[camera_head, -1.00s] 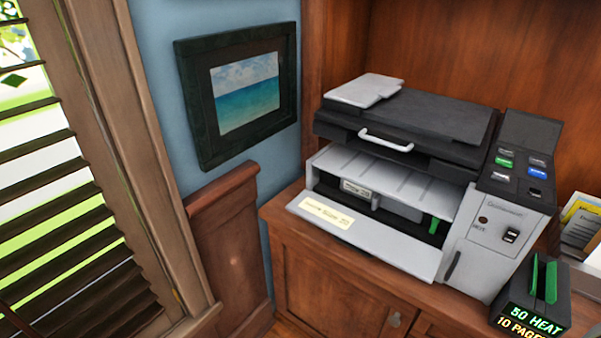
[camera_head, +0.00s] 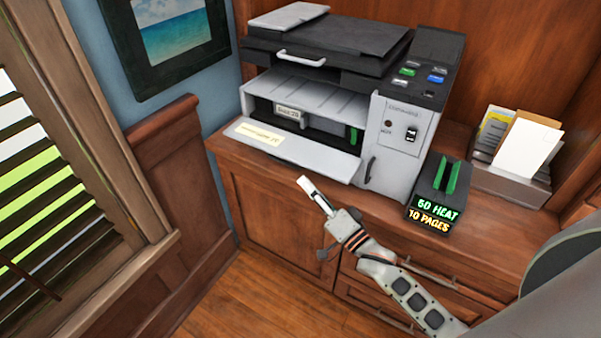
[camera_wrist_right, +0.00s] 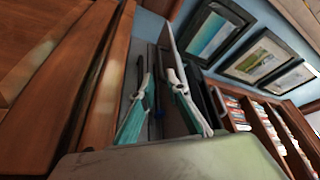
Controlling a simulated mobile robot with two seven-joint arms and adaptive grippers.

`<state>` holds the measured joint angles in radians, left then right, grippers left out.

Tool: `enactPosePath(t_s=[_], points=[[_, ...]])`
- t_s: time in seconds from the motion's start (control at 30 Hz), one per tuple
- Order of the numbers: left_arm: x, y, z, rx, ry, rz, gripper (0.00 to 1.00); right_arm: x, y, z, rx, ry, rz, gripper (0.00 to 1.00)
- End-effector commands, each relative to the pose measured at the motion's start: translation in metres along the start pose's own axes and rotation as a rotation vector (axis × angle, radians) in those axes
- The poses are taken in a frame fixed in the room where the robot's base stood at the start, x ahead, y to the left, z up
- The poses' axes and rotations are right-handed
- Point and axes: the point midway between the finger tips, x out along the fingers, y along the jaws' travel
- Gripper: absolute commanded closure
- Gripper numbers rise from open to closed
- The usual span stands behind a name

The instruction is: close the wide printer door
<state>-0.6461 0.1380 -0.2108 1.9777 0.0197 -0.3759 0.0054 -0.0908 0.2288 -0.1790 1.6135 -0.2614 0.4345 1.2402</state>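The wide printer door (camera_head: 310,156) is a light-grey flap with a pale yellow label at the front of the printer (camera_head: 402,130). It is folded down and open, and the dark inside shows above it. My right gripper (camera_head: 306,187) is in front of and below the door's front edge, apart from it in the head view, pointing up and left. In the right wrist view my right gripper (camera_wrist_right: 157,72) has its two fingers apart, with nothing clearly held between them. My left gripper is out of view.
A black box with green bars (camera_head: 438,190) stands right of the printer, beside a paper tray (camera_head: 505,181). The wooden cabinet top (camera_head: 385,205) has a narrow clear strip in front of the door. A window with blinds (camera_head: 60,200) is at left.

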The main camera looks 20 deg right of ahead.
Motion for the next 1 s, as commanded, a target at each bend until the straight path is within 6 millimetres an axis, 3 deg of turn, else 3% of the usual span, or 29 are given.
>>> enactPosePath(t_s=[0.5,0.93,1.0], points=[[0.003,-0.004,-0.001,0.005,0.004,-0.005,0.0,0.067,-0.001,-0.001,0.005,0.002,-0.003,0.86],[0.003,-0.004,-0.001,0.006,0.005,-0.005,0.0,0.077,-0.001,0.0,0.003,0.0,-0.002,0.86],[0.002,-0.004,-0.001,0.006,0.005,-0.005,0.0,0.077,-0.001,0.0,0.003,0.001,-0.002,1.0]])
